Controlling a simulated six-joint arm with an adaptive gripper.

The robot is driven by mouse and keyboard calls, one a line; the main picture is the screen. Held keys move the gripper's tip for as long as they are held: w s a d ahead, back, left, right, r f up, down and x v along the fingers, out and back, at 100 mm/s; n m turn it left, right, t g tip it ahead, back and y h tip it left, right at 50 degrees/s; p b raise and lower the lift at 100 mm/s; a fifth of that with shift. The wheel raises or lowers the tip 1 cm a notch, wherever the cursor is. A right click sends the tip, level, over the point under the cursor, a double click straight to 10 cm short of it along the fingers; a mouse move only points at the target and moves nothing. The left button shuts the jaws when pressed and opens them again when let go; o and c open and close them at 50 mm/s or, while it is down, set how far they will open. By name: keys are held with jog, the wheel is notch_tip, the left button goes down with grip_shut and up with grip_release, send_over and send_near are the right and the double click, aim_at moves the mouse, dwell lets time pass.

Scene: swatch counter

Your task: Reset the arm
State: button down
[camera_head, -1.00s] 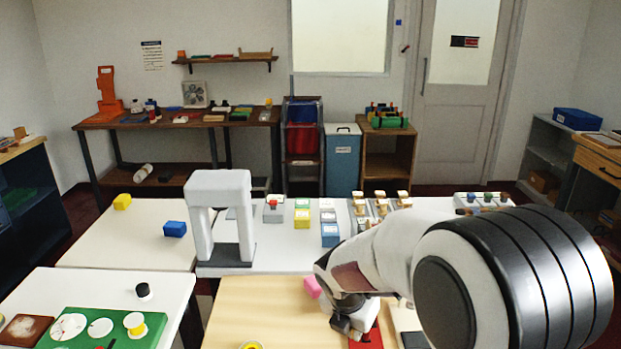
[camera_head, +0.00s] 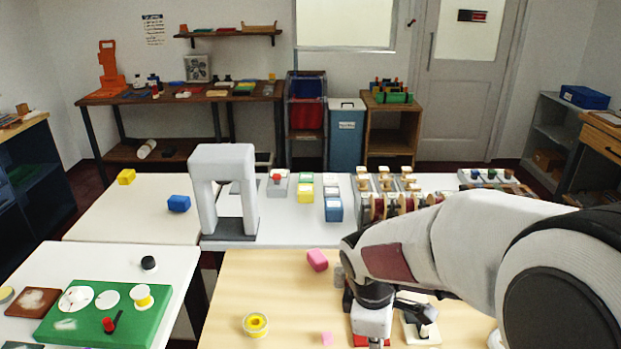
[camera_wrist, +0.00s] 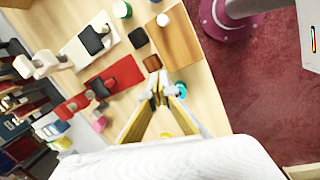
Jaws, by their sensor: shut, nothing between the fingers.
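My gripper (camera_wrist: 162,90) is shut and empty in the wrist view, with its fingertips meeting above the pale wood table. In the head view my arm comes in from the right and its wrist hangs over the front part of the same wooden table (camera_head: 235,300). The fingers themselves are hard to make out there, at the bottom edge. A red mat (camera_wrist: 118,80) with a dark item on it lies near the fingertips, to their left. A small brown block (camera_wrist: 152,63) and a teal ring (camera_wrist: 181,89) lie close by the tips.
A brown board (camera_wrist: 178,48) and a white mat (camera_wrist: 78,50) lie beyond the red mat.

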jog(key=s+d+r+m+t, duration=0.2)
jog(key=s+r+m, duration=0.4)
jog(key=s, duration=0.3)
jog(key=s+d+r+m+t+y, duration=0.1)
jog(key=s+d+r+m+t, duration=0.1)
jog(key=s+r+m, duration=0.5)
jog(key=shift+s+d+m+y, duration=0.3)
jog(key=shift+s+m, duration=0.5)
jog(key=shift+s, duration=0.4)
jog(key=shift+w+r, duration=0.1)
jog(key=shift+r, duration=0.05)
dwell(1.5)
